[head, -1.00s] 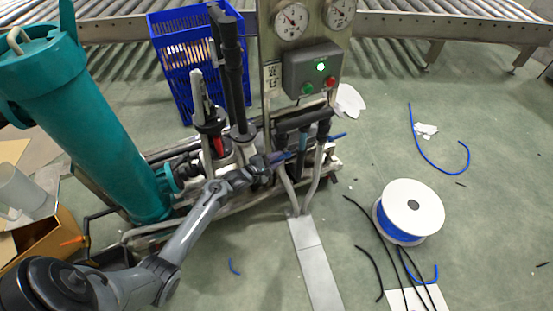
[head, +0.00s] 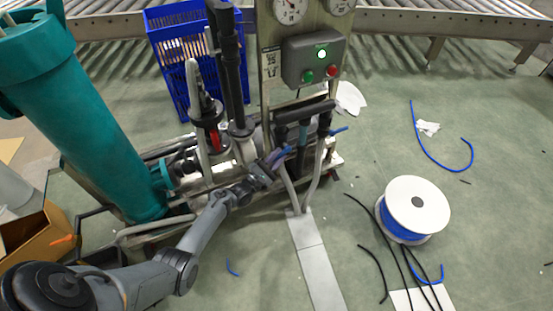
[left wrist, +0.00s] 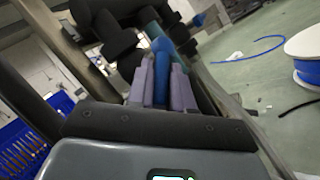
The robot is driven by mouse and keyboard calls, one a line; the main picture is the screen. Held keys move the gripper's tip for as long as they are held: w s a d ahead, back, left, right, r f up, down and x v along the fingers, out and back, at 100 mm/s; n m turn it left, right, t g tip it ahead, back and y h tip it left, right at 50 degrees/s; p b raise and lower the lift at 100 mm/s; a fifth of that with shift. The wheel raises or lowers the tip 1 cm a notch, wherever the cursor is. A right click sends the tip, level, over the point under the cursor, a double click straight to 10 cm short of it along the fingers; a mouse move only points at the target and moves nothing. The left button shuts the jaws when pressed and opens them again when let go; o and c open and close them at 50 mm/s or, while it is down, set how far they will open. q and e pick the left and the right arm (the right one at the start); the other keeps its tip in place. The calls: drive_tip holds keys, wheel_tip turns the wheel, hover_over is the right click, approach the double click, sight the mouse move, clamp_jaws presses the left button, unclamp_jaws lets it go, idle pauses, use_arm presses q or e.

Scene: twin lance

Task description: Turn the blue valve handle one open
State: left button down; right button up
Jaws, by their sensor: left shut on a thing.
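The blue valve handle (left wrist: 160,72) shows in the left wrist view between the two pale lavender fingers of my left gripper (left wrist: 162,88), which are shut on it. In the head view my left gripper (head: 274,158) is at the lower pipework of the skid, left of the dark upright pipes. The handle there is mostly hidden by the fingers, so its angle is hard to read. A second small blue lever (head: 338,131) sticks out to the right of the pipes, apart from my gripper. My right gripper is in neither view.
A control box (head: 314,58) with a lit green lamp stands above the pipes. A teal cylinder (head: 85,120) is on the left, a blue crate (head: 172,72) behind. A cable spool (head: 416,206) and loose cables lie on the right floor.

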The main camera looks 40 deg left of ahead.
use_arm(q)
drive_tip(key=shift+w+f+t, duration=0.1)
drive_tip(key=shift+f+t, duration=0.1)
drive_tip(key=shift+t, duration=0.2)
drive_tip(key=c, duration=1.1)
unclamp_jaws()
drive_tip(key=shift+s+f, duration=0.15)
drive_tip(key=shift+s, duration=0.35)
drive_tip(key=shift+p+v, duration=1.55)
drive_tip(key=shift+v, duration=3.35)
